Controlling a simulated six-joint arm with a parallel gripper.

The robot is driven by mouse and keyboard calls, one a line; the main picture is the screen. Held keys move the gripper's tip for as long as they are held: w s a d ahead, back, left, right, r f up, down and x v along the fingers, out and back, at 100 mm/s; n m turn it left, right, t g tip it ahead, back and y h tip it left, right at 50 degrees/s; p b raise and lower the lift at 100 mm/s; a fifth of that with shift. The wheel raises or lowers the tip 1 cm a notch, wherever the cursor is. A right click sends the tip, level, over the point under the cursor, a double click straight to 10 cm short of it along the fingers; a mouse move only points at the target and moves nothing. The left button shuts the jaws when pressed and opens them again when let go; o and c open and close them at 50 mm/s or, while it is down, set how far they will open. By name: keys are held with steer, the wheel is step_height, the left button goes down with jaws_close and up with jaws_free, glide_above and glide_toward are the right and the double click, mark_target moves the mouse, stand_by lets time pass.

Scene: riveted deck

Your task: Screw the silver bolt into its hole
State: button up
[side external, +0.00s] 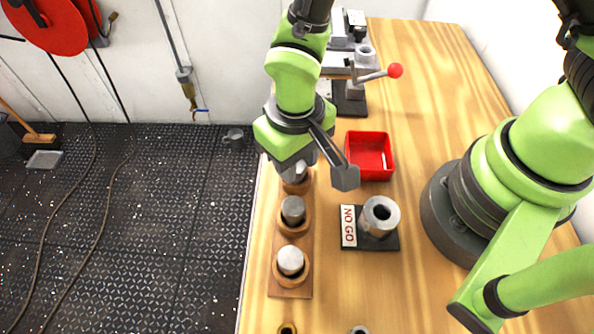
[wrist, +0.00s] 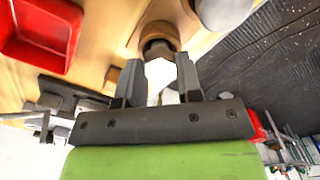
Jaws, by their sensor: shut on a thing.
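My gripper (wrist: 159,70) is shut on a bright, pale part between its fingers, seen in the wrist view; I take it to be the silver bolt (wrist: 160,76). Its far end meets a darker rounded part inside a brown ring. In the side external view my gripper (side external: 312,172) hangs low over the far end of the wooden rack (side external: 291,292). A silver top (side external: 297,173) shows there, partly hidden by the gripper. I cannot tell whether the held part is seated or lifted. The hole's inside is not visible.
Two more silver cylinders (side external: 293,209) (side external: 290,260) stand in the rack. A red tray (side external: 370,136) and a NO GO gauge block (side external: 370,243) with a hollow metal cylinder (side external: 380,215) are to the right. A red-knobbed vise (side external: 350,75) stands behind. Small holed parts (side external: 287,328) (side external: 360,330) sit at the front.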

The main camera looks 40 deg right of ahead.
steer(key=shift+r, duration=1.9)
stand_by(0.4)
steer(key=w+d+m, duration=0.2)
steer(key=w+d, duration=0.2)
steer(key=d, duration=0.1)
steer(key=w+d+r+m, duration=0.1)
steer(key=w+d+m, duration=0.1)
steer(key=w+d, duration=0.2)
steer(key=w+d+r+m, duration=0.1)
steer(key=w+d+m, duration=0.1)
steer(key=w+d, duration=0.2)
steer(key=shift+w+d, duration=0.2)
steer(key=shift+d, duration=0.35)
steer(key=shift+w+d, duration=0.2)
steer(key=shift+d, duration=0.3)
steer(key=shift+w+d+f+m, duration=0.2)
steer(key=shift+d+m, duration=0.8)
steer(key=shift+d, duration=2.1)
steer(key=shift+w+d+f+m, duration=0.25)
steer(key=shift+d+m, duration=0.75)
steer(key=shift+d, duration=2.05)
steer(key=shift+w+d+f+m, duration=0.1)
steer(key=shift+d+f+m, duration=0.6)
steer(key=shift+d, duration=2.4)
steer(key=shift+f+m, duration=0.3)
steer(key=shift+f, duration=0.7)
